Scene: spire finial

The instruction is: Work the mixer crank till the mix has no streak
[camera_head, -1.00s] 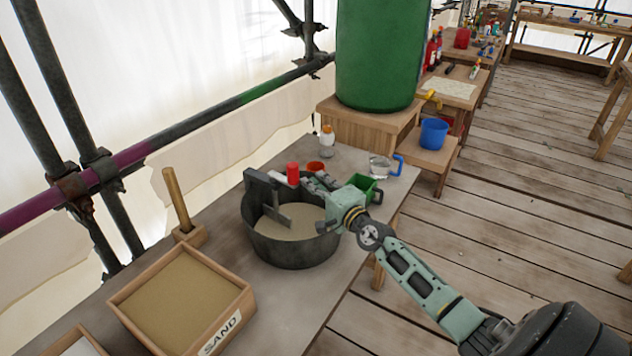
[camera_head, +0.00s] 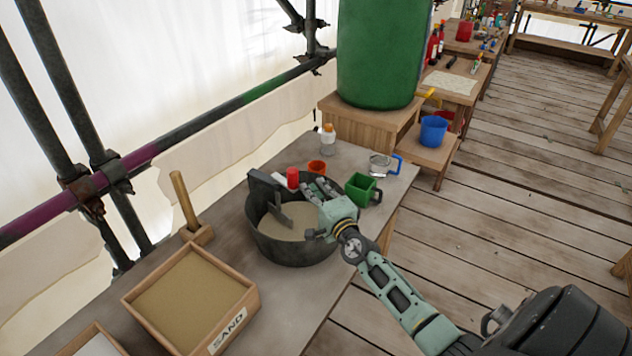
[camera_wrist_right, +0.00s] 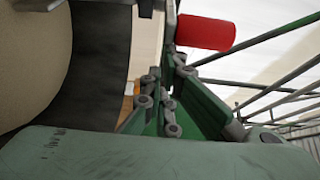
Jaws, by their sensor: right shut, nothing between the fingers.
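The mixer is a dark round tub (camera_head: 296,252) on the bench, with pale tan mix (camera_head: 300,217) in it. A grey crank and paddle frame (camera_head: 266,195) stands over it. The crank's red grip (camera_head: 293,178) is at the tub's far side; it also shows in the right wrist view (camera_wrist_right: 205,33). My right gripper (camera_head: 312,187) is over the tub's far right rim, just right of the red grip. Its fingers (camera_wrist_right: 160,92) are shut and empty, beside the red grip and not around it. I see no clear streak, but the arm hides part of the mix. My left gripper is out of view.
A sand box (camera_head: 252,302) and a wooden block with an upright handle (camera_head: 198,233) are left of the tub. A green barrel (camera_head: 380,55) stands beyond.

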